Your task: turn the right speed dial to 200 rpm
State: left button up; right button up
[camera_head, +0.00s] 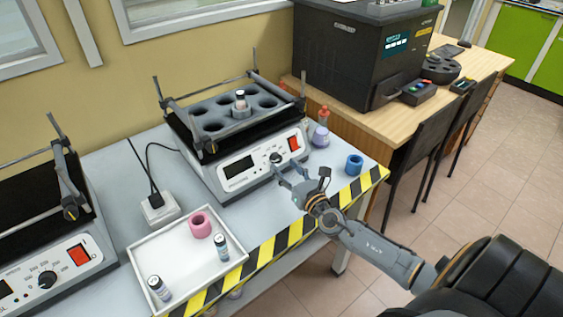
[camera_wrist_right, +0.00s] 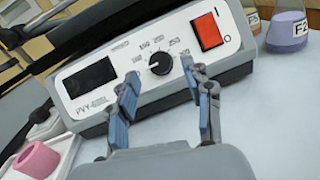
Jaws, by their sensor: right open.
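The right speed dial (camera_head: 275,158) is a small black knob on the white front panel of the shaker (camera_head: 238,168) in the middle of the head view. In the right wrist view the dial (camera_wrist_right: 160,62) sits within a ring of printed marks, too small to read surely. My right gripper (camera_head: 296,172) is open and empty in front of the panel. In the right wrist view my right gripper (camera_wrist_right: 158,76) has its two blue-padded fingers on either side of the dial, apart from it as far as I can tell. My left gripper is out of view.
A red switch (camera_wrist_right: 209,31) is right of the dial, with a dark display (camera_wrist_right: 88,76) to its left. A flask (camera_wrist_right: 286,32) stands beyond. A white tray (camera_head: 148,243), a blue ring (camera_head: 354,164) and a second shaker (camera_head: 68,262) share the table.

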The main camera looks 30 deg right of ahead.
aim_at(276, 159)
jog(key=shift+w, duration=1.4)
grip_shut()
